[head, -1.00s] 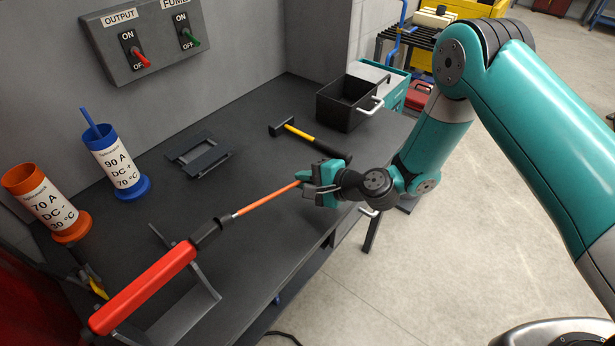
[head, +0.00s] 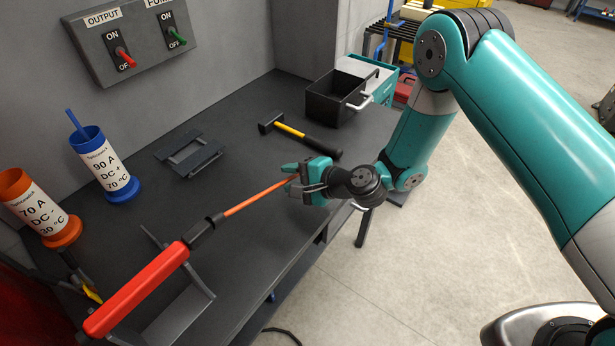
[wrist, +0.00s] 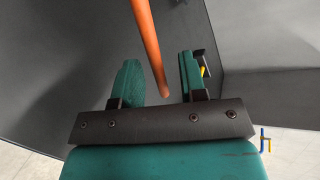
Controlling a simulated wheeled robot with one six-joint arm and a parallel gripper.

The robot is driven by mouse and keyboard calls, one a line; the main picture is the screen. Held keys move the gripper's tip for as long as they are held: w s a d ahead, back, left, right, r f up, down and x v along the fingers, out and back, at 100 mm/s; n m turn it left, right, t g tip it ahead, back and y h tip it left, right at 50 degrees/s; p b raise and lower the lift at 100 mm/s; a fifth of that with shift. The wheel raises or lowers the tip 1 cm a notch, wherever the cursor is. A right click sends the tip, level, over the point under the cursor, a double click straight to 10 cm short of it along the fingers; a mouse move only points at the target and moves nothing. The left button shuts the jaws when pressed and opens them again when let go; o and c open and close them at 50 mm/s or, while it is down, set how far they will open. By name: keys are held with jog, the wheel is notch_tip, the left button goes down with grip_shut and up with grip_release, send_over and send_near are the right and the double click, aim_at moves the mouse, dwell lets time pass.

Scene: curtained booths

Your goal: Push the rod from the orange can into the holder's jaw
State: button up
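The orange rod (head: 255,198) reaches from the jaw (head: 203,232) of the red-handled holder (head: 137,290) up to my gripper (head: 291,180). Its far end meets the dark jaw; how deep it sits cannot be told. In the wrist view the rod (wrist: 148,45) runs between my two fingers, with a visible gap on each side, and its near end is free. My gripper (wrist: 158,65) is open there. The holder lies tilted on a grey angled stand (head: 175,318). The orange can (head: 38,207) stands at the left, with no rod showing above its rim.
A blue can (head: 106,165) with a blue rod stands beside the orange one. A flat grey frame (head: 190,155), a hammer (head: 300,134) and a black bin (head: 338,98) lie along the bench (head: 245,130). A switch panel (head: 140,38) is on the wall.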

jog(key=b+v, duration=0.5)
jog(key=v, duration=1.2)
jog(key=shift+d+r, duration=0.15)
jog(key=s+a+r+n+g, duration=0.4)
jog(key=s+r+n+g, duration=0.3)
jog(key=n, duration=0.3)
jog(key=s+d+r+n+h, duration=0.6)
jog(key=s+r+n+h, duration=0.1)
jog(key=s, duration=0.3)
jog(key=shift+s+d+r+h, duration=0.3)
jog(key=shift+r+h, duration=0.1)
jog(key=shift+r, duration=0.4)
